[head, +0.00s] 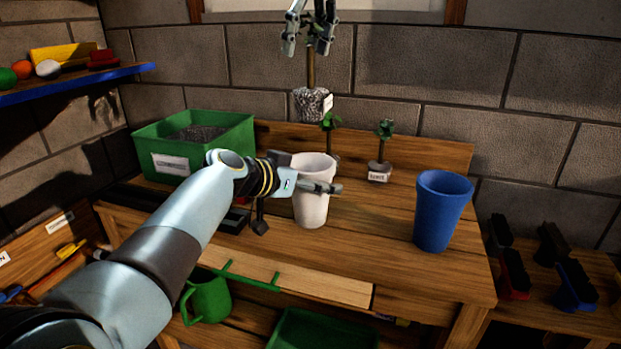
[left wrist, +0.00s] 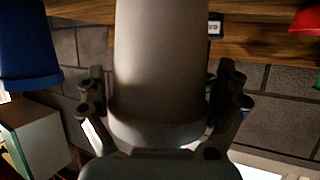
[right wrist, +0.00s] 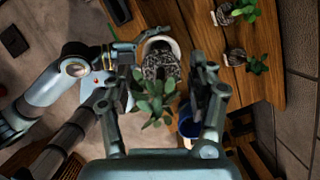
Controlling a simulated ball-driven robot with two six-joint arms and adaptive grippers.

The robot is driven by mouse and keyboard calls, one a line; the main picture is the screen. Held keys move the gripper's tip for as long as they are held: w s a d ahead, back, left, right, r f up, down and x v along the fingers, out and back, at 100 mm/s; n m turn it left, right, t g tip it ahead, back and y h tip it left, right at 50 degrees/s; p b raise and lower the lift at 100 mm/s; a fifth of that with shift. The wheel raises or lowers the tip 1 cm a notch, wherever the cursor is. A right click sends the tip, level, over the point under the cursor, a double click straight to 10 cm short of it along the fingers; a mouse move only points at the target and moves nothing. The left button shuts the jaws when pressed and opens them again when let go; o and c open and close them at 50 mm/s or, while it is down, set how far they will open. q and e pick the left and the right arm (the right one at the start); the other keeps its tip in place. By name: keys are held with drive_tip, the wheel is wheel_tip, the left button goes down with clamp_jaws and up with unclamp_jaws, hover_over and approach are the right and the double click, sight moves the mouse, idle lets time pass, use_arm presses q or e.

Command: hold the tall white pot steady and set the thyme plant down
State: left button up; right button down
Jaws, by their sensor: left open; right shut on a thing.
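The tall white pot (head: 311,205) stands upright on the wooden bench. My left gripper (head: 326,181) is around it; in the left wrist view the open fingers (left wrist: 160,95) lie on either side of the pot (left wrist: 160,65). I cannot tell whether they touch it. My right gripper (head: 311,35) is shut on the thyme plant, holding it upright by its upper part above the pot. Its grey root ball (head: 311,104) hangs clear of the rim. In the right wrist view, the leaves (right wrist: 152,100) are between the fingers (right wrist: 160,85) and the root ball overlaps the pot's mouth (right wrist: 165,42).
A blue pot (head: 440,212) stands at the bench's right. A green tub (head: 222,150) of soil is at the back left. A small labelled plant (head: 385,133) and another (head: 330,122) stand behind the pot. The bench between white and blue pots is clear.

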sight(316, 90)
use_arm(q)
drive_tip(key=shift+c, duration=0.4)
drive_tip(key=c, duration=1)
drive_tip(key=shift+c, duration=0.2)
use_arm(e)
wheel_tip(316, 90, down, 15)
drive_tip(key=shift+f, duration=0.15)
drive_tip(key=shift+c, duration=2)
unclamp_jaws()
drive_tip(key=v, duration=1.2)
drive_tip(key=shift+s, duration=0.1)
